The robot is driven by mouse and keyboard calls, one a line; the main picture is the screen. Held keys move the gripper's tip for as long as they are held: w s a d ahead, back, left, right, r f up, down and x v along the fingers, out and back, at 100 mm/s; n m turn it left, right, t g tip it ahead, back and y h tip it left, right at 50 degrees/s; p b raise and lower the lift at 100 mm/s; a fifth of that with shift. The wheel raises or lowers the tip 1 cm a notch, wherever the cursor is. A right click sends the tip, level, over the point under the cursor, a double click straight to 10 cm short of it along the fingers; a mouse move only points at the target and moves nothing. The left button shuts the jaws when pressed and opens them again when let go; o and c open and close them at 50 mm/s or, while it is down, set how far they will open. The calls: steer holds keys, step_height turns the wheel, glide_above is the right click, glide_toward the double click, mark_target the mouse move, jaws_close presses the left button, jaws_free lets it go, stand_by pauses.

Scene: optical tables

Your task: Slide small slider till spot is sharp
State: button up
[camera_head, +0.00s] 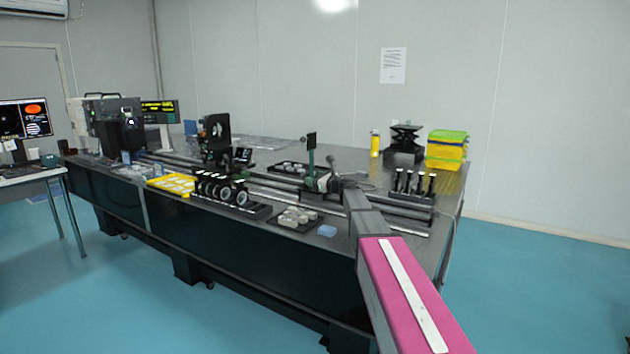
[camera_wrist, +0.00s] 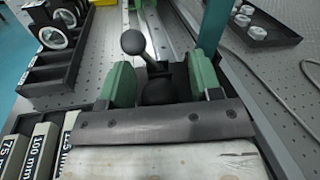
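My gripper (camera_wrist: 160,80) has two green fingers set apart, with a black rounded part (camera_wrist: 158,92) between them. The fingers look open around this part, and I cannot tell whether either touches it. A black ball-ended lever (camera_wrist: 133,42) rises just beyond, beside the metal rail (camera_wrist: 146,18). A green upright post (camera_wrist: 213,22) stands to the right. In the head view my gripper (camera_head: 318,182) is low over the rail, close to the post with a dark square plate (camera_head: 311,141). The slider's body is mostly hidden by my gripper. No light spot can be made out.
A black rack of round lenses (camera_head: 222,192) stands left of my gripper. A tray of small pale parts (camera_head: 294,219) is in front, and another tray (camera_wrist: 262,24) lies behind the post. A holder with several black posts (camera_head: 413,188) stands right. A cable (camera_wrist: 270,95) runs across the perforated tabletop.

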steer(key=v, duration=1.1)
